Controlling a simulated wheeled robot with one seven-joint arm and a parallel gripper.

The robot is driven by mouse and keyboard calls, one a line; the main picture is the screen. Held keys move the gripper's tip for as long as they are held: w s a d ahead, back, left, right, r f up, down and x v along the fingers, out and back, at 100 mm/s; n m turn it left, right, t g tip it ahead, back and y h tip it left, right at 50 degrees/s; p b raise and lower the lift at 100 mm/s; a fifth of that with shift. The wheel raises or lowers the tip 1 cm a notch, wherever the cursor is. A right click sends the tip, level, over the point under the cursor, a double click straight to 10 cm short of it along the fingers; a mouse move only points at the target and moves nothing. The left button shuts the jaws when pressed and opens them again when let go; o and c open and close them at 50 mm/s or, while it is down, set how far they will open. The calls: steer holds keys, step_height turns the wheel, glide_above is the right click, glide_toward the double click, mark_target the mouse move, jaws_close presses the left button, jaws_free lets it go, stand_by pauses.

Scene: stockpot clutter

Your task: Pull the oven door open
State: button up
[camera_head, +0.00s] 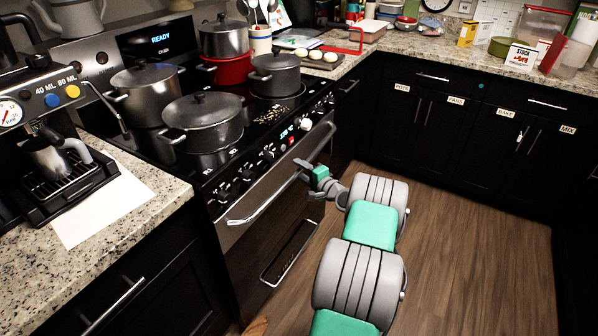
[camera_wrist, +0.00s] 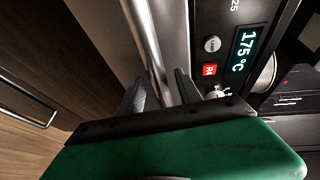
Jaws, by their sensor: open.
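The oven door (camera_head: 262,250) is on the stove front, below the control panel, and looks closed. Its long metal handle (camera_head: 262,205) runs along the door's top edge. My gripper (camera_head: 305,170) is at the right part of this handle. In the wrist view the handle (camera_wrist: 145,38) runs down between the two dark fingers of my gripper (camera_wrist: 160,88). The fingers are apart, one on each side of the bar. I cannot tell whether either finger touches it. The gripper's green body hides the lower part of the bar there.
The control panel with knobs (camera_head: 268,152) and a 175 °C display (camera_wrist: 244,50) is close beside my gripper. Several pots stand on the stovetop, including a wide lidded pot (camera_head: 203,122). A lower bar handle (camera_head: 290,252) is under the door handle. The wooden floor (camera_head: 470,255) at right is clear.

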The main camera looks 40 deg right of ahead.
steer(key=shift+c, duration=0.2)
steer(key=shift+a, duration=0.1)
jaws_close()
steer(key=shift+f, duration=0.1)
stand_by(0.9)
